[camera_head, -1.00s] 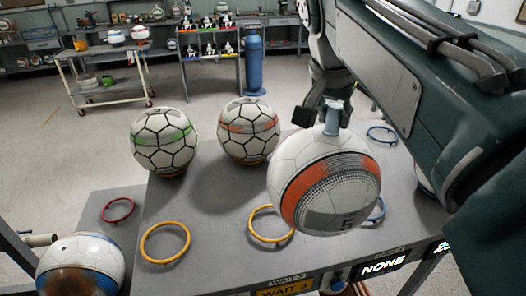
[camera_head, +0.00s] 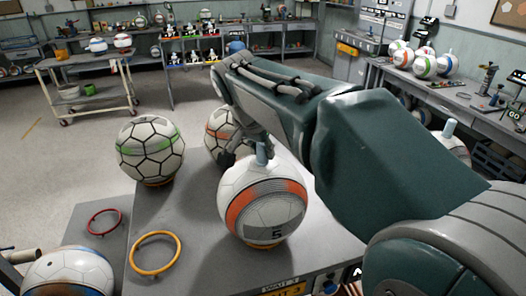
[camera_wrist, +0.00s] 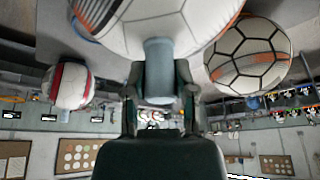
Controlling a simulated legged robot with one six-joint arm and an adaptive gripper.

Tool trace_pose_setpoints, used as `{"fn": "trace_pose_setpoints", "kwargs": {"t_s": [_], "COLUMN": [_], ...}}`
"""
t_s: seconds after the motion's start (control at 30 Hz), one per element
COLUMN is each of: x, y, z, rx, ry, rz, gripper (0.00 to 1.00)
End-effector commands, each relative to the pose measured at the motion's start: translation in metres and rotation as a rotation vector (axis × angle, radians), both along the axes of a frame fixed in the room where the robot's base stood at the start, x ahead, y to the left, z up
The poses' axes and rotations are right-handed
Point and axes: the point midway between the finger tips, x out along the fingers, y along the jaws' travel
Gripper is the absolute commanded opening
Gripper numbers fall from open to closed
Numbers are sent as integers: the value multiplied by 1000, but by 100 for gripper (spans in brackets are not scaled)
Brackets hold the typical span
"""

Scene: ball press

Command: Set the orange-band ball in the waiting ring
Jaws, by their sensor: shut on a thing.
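The orange-band ball (camera_head: 262,208) is white with an orange stripe, a dotted grey patch and a "5". It is upright, at the table's front above the WAIT 3 label. A thin yellow edge of a ring (camera_head: 264,244) shows under it; the rest is hidden, and I cannot tell whether the ball bears fully on it. My gripper (camera_wrist: 158,96) is shut on the ball's pale blue knob (camera_head: 261,154), which shows between the fingers in the wrist view. In the head view my arm partly hides the fingers.
An empty yellow ring (camera_head: 157,253) lies left of the ball. A green-marked ball (camera_head: 150,149) and an orange-marked black-lined ball (camera_head: 219,135) stand behind. A red ring (camera_head: 104,222) and a blue-brown ball (camera_head: 68,272) are at far left.

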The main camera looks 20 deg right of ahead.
Motion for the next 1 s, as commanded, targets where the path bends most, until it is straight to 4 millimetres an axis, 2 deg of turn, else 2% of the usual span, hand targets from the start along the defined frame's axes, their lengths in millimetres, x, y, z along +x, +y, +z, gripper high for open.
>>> {"fn": "trace_pose_setpoints", "kwargs": {"t_s": [0.1, 0.47, 0.5, 0.53, 0.57, 0.9, 1.0], "x": [0, 0, 0, 0, 0, 0, -1], "y": [-2, -5, -4, -3, -2, -2, -2], "z": [-7, -10, -11, -11, -11, -10, -4], "rx": [1, 3, 3, 2, 1, 1, 1], "ry": [-2, -2, 0, 0, 0, 0, -1], "rz": [1, 0, 0, -1, 0, 0, 1], "gripper": [0, 0, 53, 67, 70, 70, 70]}}
